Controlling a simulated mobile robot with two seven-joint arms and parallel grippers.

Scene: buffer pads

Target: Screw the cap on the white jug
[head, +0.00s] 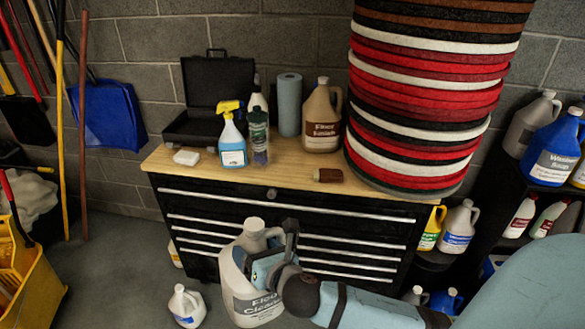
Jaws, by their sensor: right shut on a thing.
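A large white jug (240,290) labelled as floor cleaner is in front of the black drawer cabinet in the head view, at bottom centre. It looks close to me and nearly upright. A pale cap or neck (253,227) is at its top; I cannot tell whether it is a separate cap or how tightly it sits. My right gripper (275,258) comes from the lower right and is shut on the jug's upper right side, near the handle. Its fingers hide that part. My left gripper is not in view.
The cabinet's wooden top (380,188) holds a blue spray bottle (232,145), a tan jug (321,118), an open black case (215,90) and a tall stack of pads (425,100). A smaller white jug (187,305) stands on the floor. A yellow bucket (30,285) is at left.

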